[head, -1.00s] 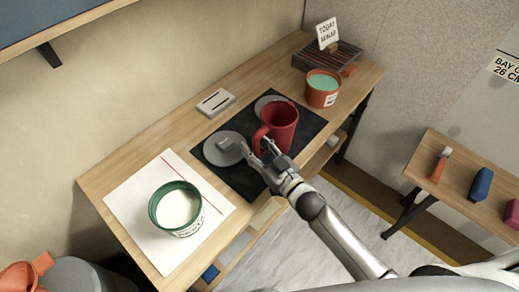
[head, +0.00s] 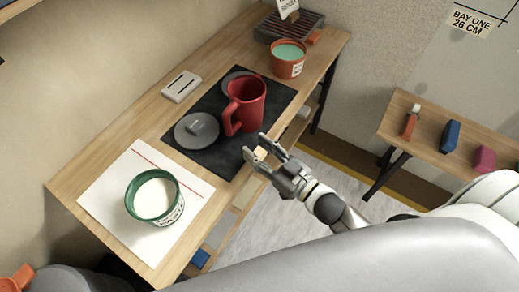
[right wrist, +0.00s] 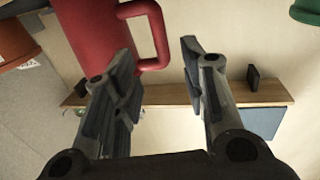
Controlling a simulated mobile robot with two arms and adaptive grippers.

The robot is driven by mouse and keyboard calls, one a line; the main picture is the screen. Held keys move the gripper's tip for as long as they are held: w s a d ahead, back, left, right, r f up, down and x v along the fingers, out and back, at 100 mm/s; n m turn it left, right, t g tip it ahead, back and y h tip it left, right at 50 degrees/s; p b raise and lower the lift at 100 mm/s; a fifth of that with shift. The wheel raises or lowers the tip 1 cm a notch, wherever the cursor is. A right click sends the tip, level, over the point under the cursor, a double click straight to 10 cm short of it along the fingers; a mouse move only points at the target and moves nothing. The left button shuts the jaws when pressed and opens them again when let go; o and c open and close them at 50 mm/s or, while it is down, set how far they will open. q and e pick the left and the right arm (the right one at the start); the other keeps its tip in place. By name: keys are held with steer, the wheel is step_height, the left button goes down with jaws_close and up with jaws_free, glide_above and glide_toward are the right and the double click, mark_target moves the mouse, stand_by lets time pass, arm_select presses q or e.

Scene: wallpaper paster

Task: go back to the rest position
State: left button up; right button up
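My right gripper (head: 257,153) is open and empty, in front of the workbench's near edge by the dark mat. In the right wrist view its two fingers (right wrist: 162,85) stand apart with nothing between them. The red mug (head: 246,106) stands upright on the dark mat (head: 230,160), apart from the gripper. The mug also shows in the right wrist view (right wrist: 95,35), beyond the left finger, with its handle to the right. My left gripper is not in view.
The workbench (head: 125,125) holds a green-rimmed pot (head: 154,200) on white paper (head: 105,190), an orange pot (head: 288,60), a grey lid (head: 196,130) and a small white box (head: 181,86). A side bench (head: 430,135) at right carries small coloured items. Floor shows between the benches.

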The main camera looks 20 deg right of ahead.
steer(key=shift+d, duration=0.1)
stand_by(0.5)
steer(key=s+d+f+m+g+h, duration=0.3)
steer(key=d+f+m+g+h, duration=0.15)
steer(key=d+h, duration=0.3)
steer(key=s+f+g, duration=0.1)
steer(key=s+g, duration=0.7)
steer(key=s, duration=0.5)
step_height(320, 180, down, 27)
steer(key=s+n+g, duration=0.1)
steer(key=s, duration=0.1)
steer(key=s+d+f+g, duration=0.1)
steer(key=s+d+f, duration=0.1)
steer(key=s+f, duration=1.3)
steer(key=shift+s+f+h, duration=0.35)
steer(key=shift+s+f, duration=0.05)
steer(key=shift+s, duration=0.45)
